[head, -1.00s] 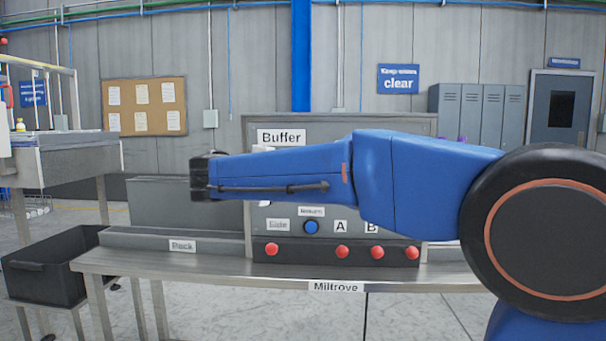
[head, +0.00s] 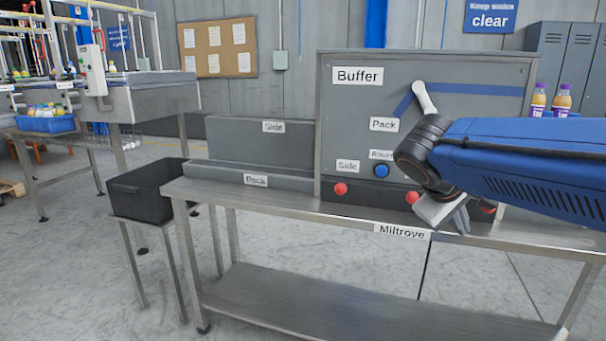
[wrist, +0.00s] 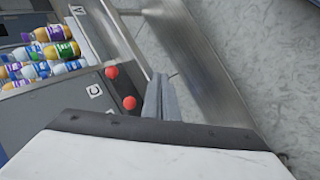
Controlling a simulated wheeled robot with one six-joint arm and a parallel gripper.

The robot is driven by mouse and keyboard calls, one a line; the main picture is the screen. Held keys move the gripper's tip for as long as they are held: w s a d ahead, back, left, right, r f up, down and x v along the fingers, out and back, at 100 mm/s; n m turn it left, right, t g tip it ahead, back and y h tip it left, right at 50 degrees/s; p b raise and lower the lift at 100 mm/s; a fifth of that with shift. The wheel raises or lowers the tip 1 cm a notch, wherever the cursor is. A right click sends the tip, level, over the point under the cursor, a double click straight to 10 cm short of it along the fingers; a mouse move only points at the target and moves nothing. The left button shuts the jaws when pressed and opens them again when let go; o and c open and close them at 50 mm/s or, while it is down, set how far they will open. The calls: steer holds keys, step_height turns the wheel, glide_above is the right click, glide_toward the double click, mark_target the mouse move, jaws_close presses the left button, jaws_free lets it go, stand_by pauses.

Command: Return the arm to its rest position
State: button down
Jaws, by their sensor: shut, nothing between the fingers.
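My blue arm (head: 530,160) reaches in from the right in the head view. My gripper (head: 462,222) points downward in front of the Buffer panel, near the front edge of the steel bench. Its grey fingers are together with nothing between them. In the wrist view my gripper (wrist: 165,92) shows its fingers close to each other, beside two red buttons (wrist: 120,88). The gripper and arm hide the right part of the panel's button row.
The Buffer panel (head: 345,110) has a white lever (head: 424,98) and a blue button (head: 381,171). The steel bench (head: 290,215) runs below it. A black bin (head: 150,190) stands at left. Bottles (head: 562,101) stand at far right.

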steer(key=s+a+f+m+y, duration=0.2)
steer(key=s+f+y, duration=0.1)
steer(key=s+f, duration=0.5)
steer(key=s+a+f+m+y, duration=0.2)
steer(key=s+f+y, duration=0.2)
steer(key=s+f, duration=0.4)
steer(key=shift+s+a+f, duration=0.15)
steer(key=shift+s+a, duration=0.05)
steer(key=shift+s, duration=0.5)
